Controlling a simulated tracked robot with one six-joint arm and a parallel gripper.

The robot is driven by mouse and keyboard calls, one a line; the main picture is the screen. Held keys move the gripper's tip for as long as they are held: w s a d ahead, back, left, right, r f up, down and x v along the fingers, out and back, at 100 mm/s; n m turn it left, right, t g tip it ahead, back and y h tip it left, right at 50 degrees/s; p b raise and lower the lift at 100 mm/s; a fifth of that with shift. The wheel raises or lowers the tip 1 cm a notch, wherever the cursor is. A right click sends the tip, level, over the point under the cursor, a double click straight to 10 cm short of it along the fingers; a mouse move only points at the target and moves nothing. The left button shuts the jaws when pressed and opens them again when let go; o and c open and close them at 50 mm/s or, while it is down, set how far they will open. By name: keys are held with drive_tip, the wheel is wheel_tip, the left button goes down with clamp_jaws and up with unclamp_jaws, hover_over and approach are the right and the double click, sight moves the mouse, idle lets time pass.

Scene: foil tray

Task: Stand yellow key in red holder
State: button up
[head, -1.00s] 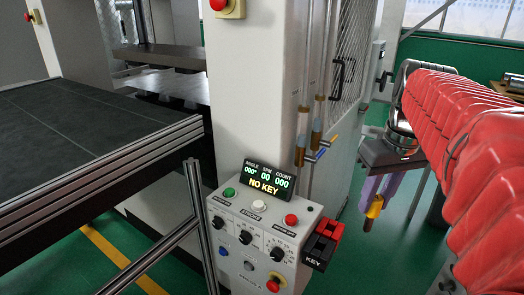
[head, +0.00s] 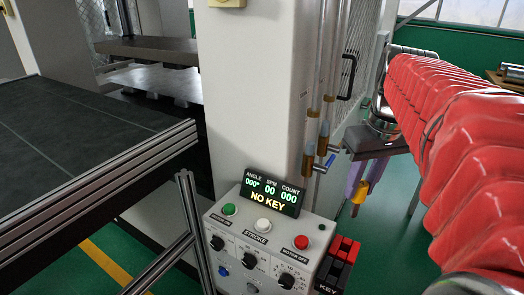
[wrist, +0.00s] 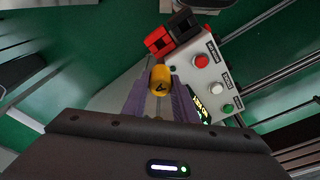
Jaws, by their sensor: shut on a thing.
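The yellow key (head: 361,191) is held between the purple fingers of my gripper (head: 357,182), hanging below the wrist in the head view. In the wrist view the key's yellow end (wrist: 161,77) shows between the fingertips of my gripper (wrist: 160,90). The red holder (head: 345,248), with a black part below it marked KEY, is fixed at the right side of the control box. It also shows in the wrist view (wrist: 159,39), beyond the key. In the head view the key is above and slightly right of the holder, clearly apart from it.
The control box (head: 228,246) has knobs, buttons and a display (head: 272,194) reading NO KEY. A white machine column (head: 250,90) and vertical rods with brown ends (head: 311,160) stand behind it. A rail-edged dark table (head: 80,130) is at left. Green floor lies open right of the holder.

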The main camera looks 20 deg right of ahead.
sight(354, 212)
drive_tip(key=shift+f, duration=0.1)
drive_tip(key=f, duration=0.8)
drive_tip(key=shift+w+d, duration=0.1)
drive_tip(key=shift+d, duration=0.15)
drive_tip(key=shift+f, duration=0.15)
drive_tip(key=shift+f, duration=3.35)
drive_tip(key=o, duration=1.1)
drive_tip(key=shift+o, duration=0.2)
drive_tip(key=shift+r, duration=0.15)
